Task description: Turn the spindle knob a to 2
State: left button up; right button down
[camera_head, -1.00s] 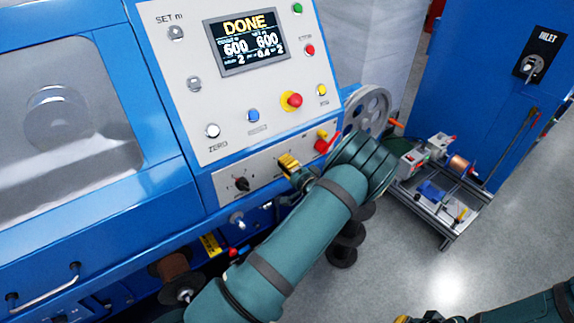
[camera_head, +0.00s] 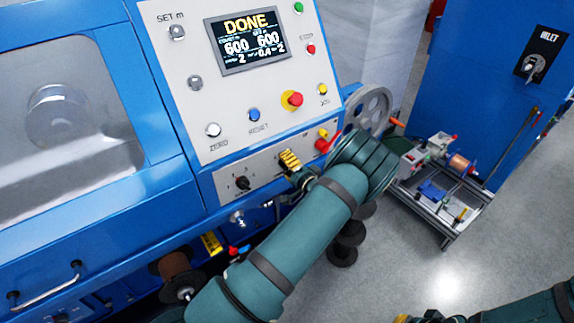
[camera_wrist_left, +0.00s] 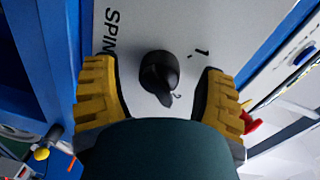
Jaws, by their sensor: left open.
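The spindle knob (camera_wrist_left: 159,74) is black and stands on the light panel in the left wrist view, beside lettering that starts "SPIN". Digits 1 and 2 are beside it, and its pointed tip faces close to the 2. My left gripper (camera_wrist_left: 157,76) has its yellow fingers spread on either side of the knob, with gaps on both sides. In the head view the left gripper (camera_head: 287,174) is at the lower panel; its wrist hides part of the panel. My right gripper (camera_head: 420,319) shows only partly at the bottom edge.
A black selector knob (camera_head: 242,183) with scale marks sits left of the gripper; I cannot tell whether it is the same knob. A red handle (camera_head: 325,144) is close on the right. The display (camera_head: 247,40) reads DONE. A red emergency button (camera_head: 293,100) is above.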

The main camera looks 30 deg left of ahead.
pick_arm(q)
jog(key=v, duration=1.2)
jog(key=shift+a, duration=0.1)
jog(key=s+d+f+n+h+b, duration=0.1)
jog(key=s+d+f+h, duration=0.15)
jog(key=f+h, duration=0.35)
jog(key=s+d+f+h+b, duration=0.1)
jog(key=s+f+h, duration=0.25)
jog(key=f, duration=0.45)
jog(key=s+d+n+g+h+b, duration=0.1)
jog(key=s+d+n+g+h, duration=0.2)
jog(key=s+d+h, duration=0.7)
jog(key=s+d+g, duration=0.1)
jog(key=s+d, duration=0.2)
jog(key=s, duration=0.2)
jog(key=shift+f, duration=0.3)
jog(key=shift+h, duration=0.25)
